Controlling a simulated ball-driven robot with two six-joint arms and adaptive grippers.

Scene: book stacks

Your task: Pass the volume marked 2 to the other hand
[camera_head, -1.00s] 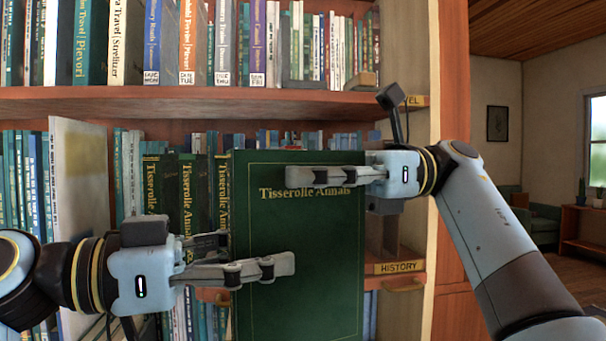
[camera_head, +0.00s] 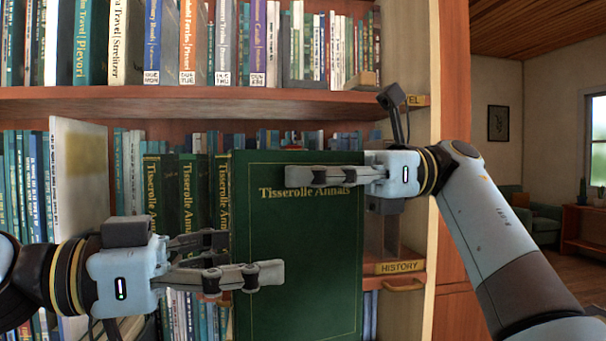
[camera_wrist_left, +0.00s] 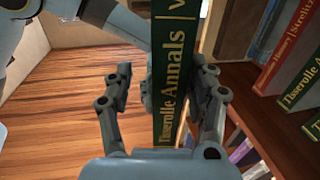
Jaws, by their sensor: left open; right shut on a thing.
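A large dark green book titled Tisserolle Annals (camera_head: 300,245) stands upright in front of the shelf, its cover facing me; I cannot read a volume number. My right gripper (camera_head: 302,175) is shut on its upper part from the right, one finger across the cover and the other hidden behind. My left gripper (camera_head: 248,257) is open at the book's left edge, one finger in front of the cover. The left wrist view shows the book's spine (camera_wrist_left: 175,60) between the left fingers, with a gap on the left side; contact on the right side is unclear.
More green Tisserolle Annals volumes (camera_head: 190,190) stand on the shelf behind and left. A pale board-like book (camera_head: 80,175) stands left of them. The upper shelf board (camera_head: 190,103) runs above both grippers. The bookcase's side upright (camera_head: 410,230) is at the right.

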